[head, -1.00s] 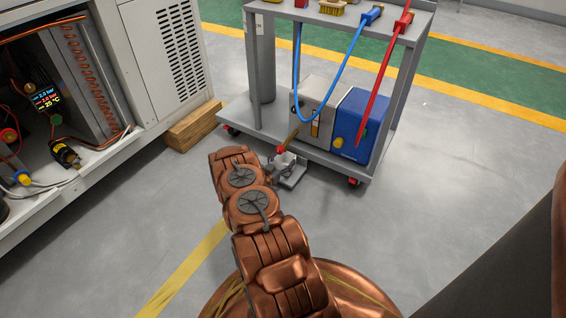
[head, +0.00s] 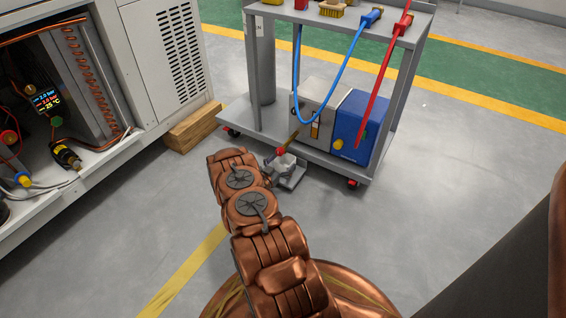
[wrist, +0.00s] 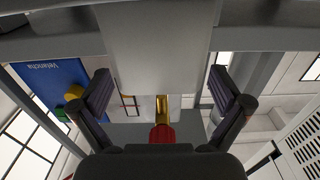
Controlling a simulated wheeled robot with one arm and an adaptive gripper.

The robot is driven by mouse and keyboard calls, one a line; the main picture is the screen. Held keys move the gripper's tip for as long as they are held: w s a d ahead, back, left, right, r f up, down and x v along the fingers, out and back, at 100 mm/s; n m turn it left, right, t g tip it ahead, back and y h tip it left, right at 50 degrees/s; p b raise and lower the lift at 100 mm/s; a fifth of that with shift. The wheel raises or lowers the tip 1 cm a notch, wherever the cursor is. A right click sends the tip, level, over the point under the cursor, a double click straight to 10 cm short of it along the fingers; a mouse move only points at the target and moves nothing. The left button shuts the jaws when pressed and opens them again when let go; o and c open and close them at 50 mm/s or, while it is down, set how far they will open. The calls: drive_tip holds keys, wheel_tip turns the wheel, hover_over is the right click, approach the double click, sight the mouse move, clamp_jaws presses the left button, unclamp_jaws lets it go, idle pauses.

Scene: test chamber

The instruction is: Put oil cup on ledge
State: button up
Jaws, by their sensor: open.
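A small piece with a red end and a brass stem shows in front of the grey pump-like box (head: 321,92) on the cart's lower shelf. I cannot tell whether this red-and-brass piece (head: 281,151) is the oil cup; no other cup is clear. My gripper (head: 287,168) is low at the shelf's front edge, just below the red end. In the wrist view, my gripper (wrist: 161,92) has its fingers wide apart, with the red-and-brass piece (wrist: 162,133) between them in the picture. Its red end is partly hidden by the dark palm; contact cannot be told. The ledge is not identifiable.
A blue box (head: 358,124) stands beside the grey box. Blue (head: 340,72) and red (head: 386,78) hoses hang from the cart top. A wooden block (head: 193,126) lies left, by the open white cabinet (head: 165,60). The floor right of the cart is clear.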

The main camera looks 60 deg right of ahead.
drive_tip(key=a+p, duration=0.4)
drive_tip(key=a, duration=0.7)
drive_tip(key=w+a+r+n+t+y, duration=0.1)
drive_tip(key=w+a+r+t+y, duration=0.25)
drive_tip(key=w, duration=0.55)
drive_tip(key=w+a+r+n+t+y, duration=0.15)
drive_tip(key=w+a+y, duration=0.25)
drive_tip(key=w+a, duration=0.4)
drive_tip(key=w+a+r+n+t+y, duration=0.1)
drive_tip(key=w+a+r+n+y, duration=0.25)
drive_tip(key=a+r, duration=0.5)
drive_tip(key=w+a+r+n+y, duration=0.2)
drive_tip(key=a+r+y, duration=0.3)
drive_tip(key=a, duration=0.6)
drive_tip(key=s+a+r+n+g+y, duration=0.2)
drive_tip(key=s+a+r+n, duration=0.1)
drive_tip(key=s+a+r, duration=0.5)
drive_tip(key=s+a+r+n+g+y, duration=0.2)
drive_tip(key=s+a+r, duration=0.4)
drive_tip(key=s, duration=0.4)
drive_tip(key=s+r+n+g+h, duration=0.1)
drive_tip(key=s+r+n+g, duration=0.1)
drive_tip(key=s, duration=1.2)
drive_tip(key=s+r+n+g+h, duration=0.1)
drive_tip(key=s+r+n+g, duration=0.1)
drive_tip(key=s, duration=1.2)
wheel_tip(320, 180, up, 3)
drive_tip(key=shift+s+f+n+g, duration=0.1)
drive_tip(key=shift+s+n+g, duration=0.25)
drive_tip(key=shift+g, duration=0.35)
